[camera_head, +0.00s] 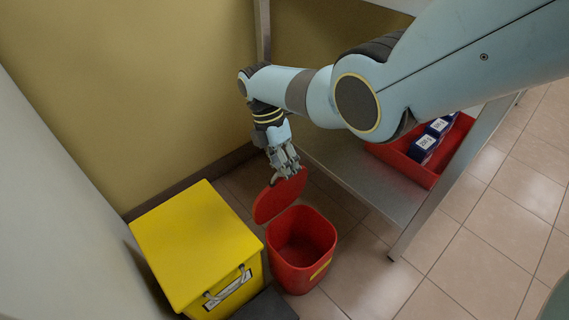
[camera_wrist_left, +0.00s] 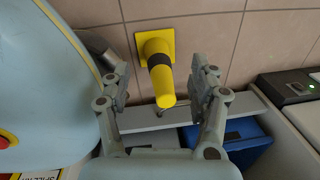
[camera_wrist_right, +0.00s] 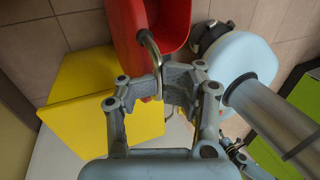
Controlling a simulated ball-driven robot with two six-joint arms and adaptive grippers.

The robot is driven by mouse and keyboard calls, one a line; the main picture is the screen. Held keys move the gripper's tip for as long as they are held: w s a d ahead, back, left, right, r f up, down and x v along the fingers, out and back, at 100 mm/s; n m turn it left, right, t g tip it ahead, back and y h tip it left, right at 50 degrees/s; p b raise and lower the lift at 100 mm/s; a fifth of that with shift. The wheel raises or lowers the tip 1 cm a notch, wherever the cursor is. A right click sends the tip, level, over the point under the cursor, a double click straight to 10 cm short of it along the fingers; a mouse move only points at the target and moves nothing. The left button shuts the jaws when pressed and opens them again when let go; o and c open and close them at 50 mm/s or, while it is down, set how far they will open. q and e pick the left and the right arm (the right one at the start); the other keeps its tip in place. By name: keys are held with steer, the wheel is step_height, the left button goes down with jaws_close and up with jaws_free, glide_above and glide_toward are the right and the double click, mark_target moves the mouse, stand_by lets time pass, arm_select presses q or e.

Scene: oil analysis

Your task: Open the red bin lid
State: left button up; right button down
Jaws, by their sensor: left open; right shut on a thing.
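The red bin (camera_head: 318,240) stands on the tiled floor, its inside showing from above. Its red lid (camera_head: 280,198) is tilted up at the back edge of the opening, towards the wall. My right gripper (camera_head: 284,168) is at the top of the lid, shut on its handle. In the right wrist view the curved metal handle (camera_wrist_right: 151,48) runs down between the fingers, with red bin parts above; the fingers hide part of it. My left gripper (camera_wrist_left: 160,85) is open and empty in the left wrist view; it is outside the head view.
A yellow bin (camera_head: 195,240) stands close on the left of the red bin. A metal shelf (camera_head: 350,175) with a red tray (camera_head: 405,170) of blue boxes is on the right. Near my left gripper are a yellow post (camera_wrist_left: 160,70) and a blue bin (camera_wrist_left: 245,148).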

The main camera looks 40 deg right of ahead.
steer(key=shift+w+a+r, duration=0.1)
steer(key=shift+w+r, duration=0.05)
steer(key=shift+r, duration=0.1)
steer(key=c, duration=1.5)
jaws_free()
steer(key=shift+o, duration=0.4)
steer(key=v, duration=1.2)
